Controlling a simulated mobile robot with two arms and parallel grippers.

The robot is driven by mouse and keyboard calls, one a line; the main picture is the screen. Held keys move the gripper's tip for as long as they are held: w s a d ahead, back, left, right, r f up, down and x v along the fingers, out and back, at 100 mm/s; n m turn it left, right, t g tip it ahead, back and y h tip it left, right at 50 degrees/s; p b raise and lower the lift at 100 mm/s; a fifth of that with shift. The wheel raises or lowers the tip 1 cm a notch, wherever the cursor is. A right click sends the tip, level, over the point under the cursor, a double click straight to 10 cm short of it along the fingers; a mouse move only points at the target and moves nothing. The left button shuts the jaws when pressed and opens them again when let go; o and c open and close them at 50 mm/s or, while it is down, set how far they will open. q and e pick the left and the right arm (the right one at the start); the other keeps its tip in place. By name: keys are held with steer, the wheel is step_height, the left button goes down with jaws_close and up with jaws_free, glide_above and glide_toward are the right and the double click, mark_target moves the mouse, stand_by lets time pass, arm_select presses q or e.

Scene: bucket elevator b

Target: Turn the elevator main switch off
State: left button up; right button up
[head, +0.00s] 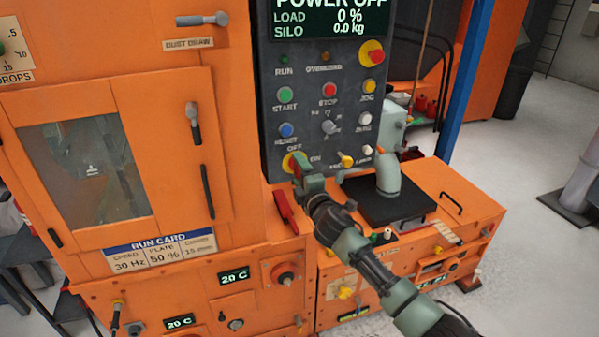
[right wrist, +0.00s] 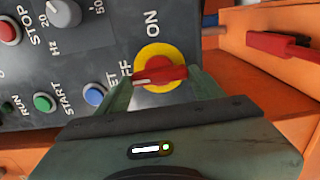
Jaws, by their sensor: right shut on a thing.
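The main switch (right wrist: 158,56) is a yellow disc with a red handle at the bottom left of the dark control panel. In the head view its disc (head: 288,161) shows partly, behind my gripper. My right gripper (head: 304,176) is at the switch. In the right wrist view its fingers (right wrist: 161,80) are shut on the red handle, one at each end. The handle's white mark is at its left end, by the partly hidden OFF label; ON stands above the disc. The panel display (head: 331,15) reads POWER OFF, load 0 %. My left gripper is out of view.
A red emergency button (head: 372,53) and several coloured buttons sit higher on the panel. A red lever (head: 285,212) stands just left below my gripper. A black plate (head: 383,204) with a grey-green spout lies to the right.

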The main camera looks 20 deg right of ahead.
steer(key=shift+f, duration=0.1)
steer(key=o, duration=1.4)
steer(key=shift+c, duration=0.2)
steer(key=s, duration=0.7)
steer(key=shift+s+b, duration=0.3)
steer(key=shift+s, duration=0.1)
steer(key=shift+d, duration=0.1)
